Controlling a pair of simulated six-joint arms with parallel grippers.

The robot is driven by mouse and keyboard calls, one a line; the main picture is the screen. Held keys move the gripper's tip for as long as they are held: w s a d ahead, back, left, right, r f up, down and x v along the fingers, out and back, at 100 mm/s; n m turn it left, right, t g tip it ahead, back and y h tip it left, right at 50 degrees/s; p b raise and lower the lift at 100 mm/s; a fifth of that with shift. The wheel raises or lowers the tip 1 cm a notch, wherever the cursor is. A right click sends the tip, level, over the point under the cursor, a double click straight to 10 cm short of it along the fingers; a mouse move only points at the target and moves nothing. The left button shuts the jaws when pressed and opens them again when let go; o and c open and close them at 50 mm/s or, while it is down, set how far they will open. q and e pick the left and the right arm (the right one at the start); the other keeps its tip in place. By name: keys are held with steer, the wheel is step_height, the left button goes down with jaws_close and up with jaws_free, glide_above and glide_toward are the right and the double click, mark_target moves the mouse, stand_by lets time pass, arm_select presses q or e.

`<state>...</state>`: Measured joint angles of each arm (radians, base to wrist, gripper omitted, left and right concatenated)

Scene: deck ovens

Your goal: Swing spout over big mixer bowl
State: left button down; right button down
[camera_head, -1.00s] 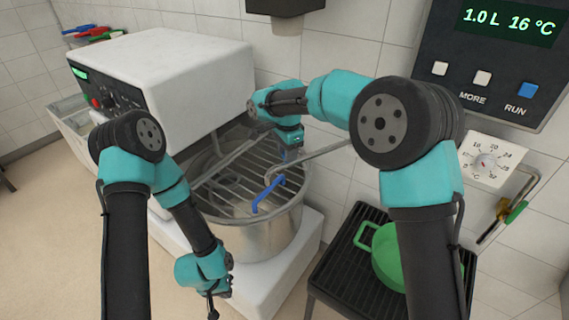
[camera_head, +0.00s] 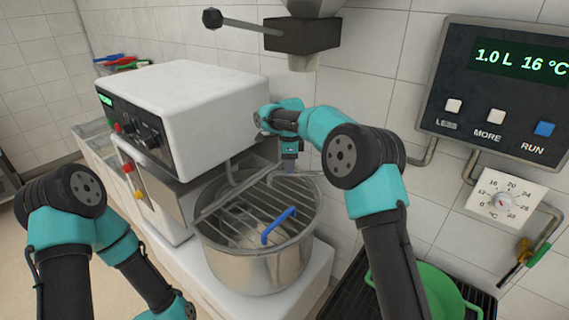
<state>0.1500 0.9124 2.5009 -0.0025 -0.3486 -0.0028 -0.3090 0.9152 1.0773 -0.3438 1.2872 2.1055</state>
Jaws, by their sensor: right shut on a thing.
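The big mixer bowl (camera_head: 262,272) is a steel bowl under a wire guard (camera_head: 238,222) with a blue handle (camera_head: 278,226). My right gripper (camera_head: 290,170) is above the bowl's back right rim, pointing down and shut on the spout. The grey metal spout (camera_head: 312,173) shows as a thin pipe just right of the fingers; my gripper and arm hide much of it. My left arm comes in at the lower left; its gripper is cut off by the bottom edge.
The white mixer housing (camera_head: 190,95) stands behind and left of the bowl. A hopper outlet (camera_head: 302,36) hangs above. The control panel (camera_head: 500,85) and dial (camera_head: 505,202) are on the right wall. A green pot (camera_head: 432,290) sits on a dark rack at lower right.

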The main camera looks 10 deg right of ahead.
steer(key=shift+w+d+r, duration=0.15)
steer(key=shift+w, duration=0.15)
steer(key=c, duration=1.1)
jaws_free()
steer(key=o, duration=0.4)
steer(key=shift+c, duration=0.2)
step_height(320, 180, up, 12)
steer(key=shift+s, duration=0.1)
